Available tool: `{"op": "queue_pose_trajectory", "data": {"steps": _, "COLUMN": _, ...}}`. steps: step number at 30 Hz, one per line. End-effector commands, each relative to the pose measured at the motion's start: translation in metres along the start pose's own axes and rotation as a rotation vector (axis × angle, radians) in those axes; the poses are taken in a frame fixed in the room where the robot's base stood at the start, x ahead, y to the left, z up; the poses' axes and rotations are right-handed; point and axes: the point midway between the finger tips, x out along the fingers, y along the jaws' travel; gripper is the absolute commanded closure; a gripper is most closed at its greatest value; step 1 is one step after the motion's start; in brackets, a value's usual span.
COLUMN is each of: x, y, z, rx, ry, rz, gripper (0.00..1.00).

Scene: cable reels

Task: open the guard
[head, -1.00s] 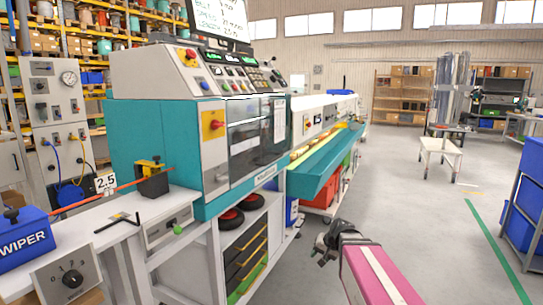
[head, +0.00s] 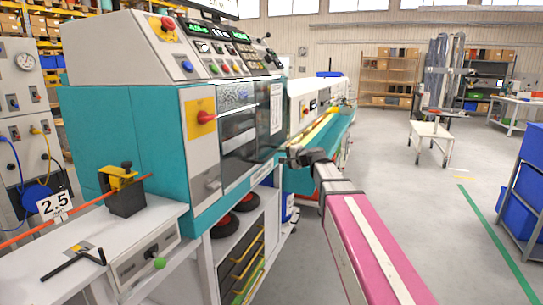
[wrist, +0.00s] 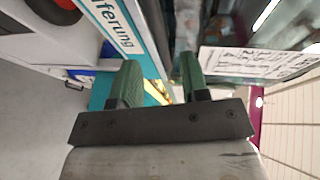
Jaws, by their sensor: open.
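The guard (head: 238,132) is a dark see-through panel on the front of the teal and white machine, and it looks shut. A white printed notice (head: 276,108) sits at its right end. In the wrist view the guard's glossy pane (wrist: 240,25) and the notice (wrist: 255,62) fill the upper right. My gripper (head: 291,158) is in front of the machine, right of the guard's lower right corner. In the wrist view its two green-padded fingers (wrist: 159,75) are apart with nothing held between them. I cannot tell whether they touch the machine.
A red knob on a yellow plate (head: 205,117) is left of the guard. A teal trough (head: 335,140) runs along the machine's far end. A white bench (head: 110,240) is at the near left. A blue-bin rack (head: 525,200) stands at right.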

Motion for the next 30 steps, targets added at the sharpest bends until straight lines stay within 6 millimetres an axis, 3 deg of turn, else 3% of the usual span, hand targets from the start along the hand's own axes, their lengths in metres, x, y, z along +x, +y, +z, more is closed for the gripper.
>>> {"op": "queue_pose_trajectory", "data": {"steps": 6, "x": 0.043, "y": 0.000, "z": -0.002, "rx": -0.001, "ry": -0.001, "rz": 0.001, "gripper": 0.58}}
{"op": "queue_pose_trajectory", "data": {"steps": 12, "x": 0.067, "y": 0.001, "z": -0.001, "rx": -0.001, "ry": -0.001, "rz": 0.002, "gripper": 0.58}}
{"op": "queue_pose_trajectory", "data": {"steps": 25, "x": 0.074, "y": 0.001, "z": 0.000, "rx": -0.002, "ry": 0.000, "rz": 0.002, "gripper": 0.58}}
{"op": "queue_pose_trajectory", "data": {"steps": 26, "x": 0.074, "y": 0.001, "z": 0.000, "rx": -0.002, "ry": 0.000, "rz": 0.002, "gripper": 0.62}}
{"op": "queue_pose_trajectory", "data": {"steps": 29, "x": 0.074, "y": 0.001, "z": 0.000, "rx": -0.002, "ry": 0.000, "rz": 0.002, "gripper": 0.94}}
{"op": "queue_pose_trajectory", "data": {"steps": 30, "x": 0.074, "y": 0.001, "z": 0.000, "rx": -0.002, "ry": 0.000, "rz": 0.002, "gripper": 1.00}}
